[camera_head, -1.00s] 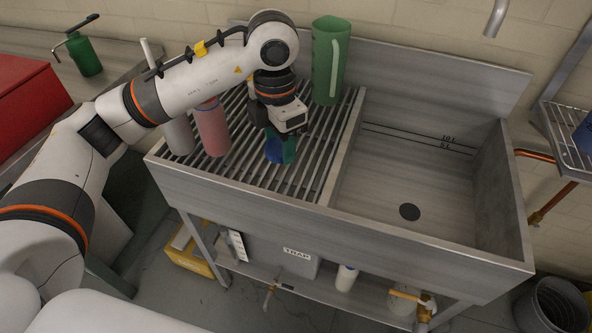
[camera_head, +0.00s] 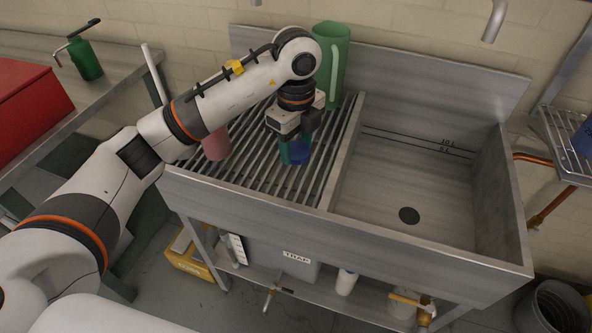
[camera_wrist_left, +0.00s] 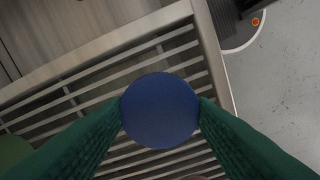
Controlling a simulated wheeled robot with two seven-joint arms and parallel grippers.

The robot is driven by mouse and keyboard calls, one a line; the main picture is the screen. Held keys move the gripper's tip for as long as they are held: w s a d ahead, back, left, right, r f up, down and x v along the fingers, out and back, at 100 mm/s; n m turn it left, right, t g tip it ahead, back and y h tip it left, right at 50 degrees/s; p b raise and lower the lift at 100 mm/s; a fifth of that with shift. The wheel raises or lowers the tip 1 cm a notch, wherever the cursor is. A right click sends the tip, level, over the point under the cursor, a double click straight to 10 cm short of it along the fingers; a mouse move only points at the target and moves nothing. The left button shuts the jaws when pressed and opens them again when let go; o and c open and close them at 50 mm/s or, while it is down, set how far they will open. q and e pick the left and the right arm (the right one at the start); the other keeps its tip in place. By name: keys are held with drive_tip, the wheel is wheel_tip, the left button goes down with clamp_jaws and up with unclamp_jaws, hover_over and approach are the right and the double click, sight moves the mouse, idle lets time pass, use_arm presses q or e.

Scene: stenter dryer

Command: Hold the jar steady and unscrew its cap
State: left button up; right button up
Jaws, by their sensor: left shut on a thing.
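My left gripper (camera_head: 293,151) points down over the slatted drainboard (camera_head: 245,165) left of the sink basin. Its two green fingers are shut on a blue round cap (camera_head: 300,154), one on each side. In the left wrist view the cap (camera_wrist_left: 160,110) shows from above as a flat blue disc between the fingertips. The jar's body is not visible below it, so I cannot tell whether the cap sits on a jar. My right gripper is not in view.
A pink bottle (camera_head: 215,144) stands on the drainboard left of the gripper, partly behind my arm. A tall green jug (camera_head: 331,60) stands behind it. The sink basin (camera_head: 415,165) on the right is empty.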

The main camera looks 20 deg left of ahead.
sight(296, 177)
use_arm(q)
drive_tip(key=shift+f, duration=3.45)
drive_tip(key=shift+f, duration=0.2)
drive_tip(key=o, duration=1.1)
wheel_tip(296, 177, up, 12)
drive_tip(key=shift+r, duration=0.25)
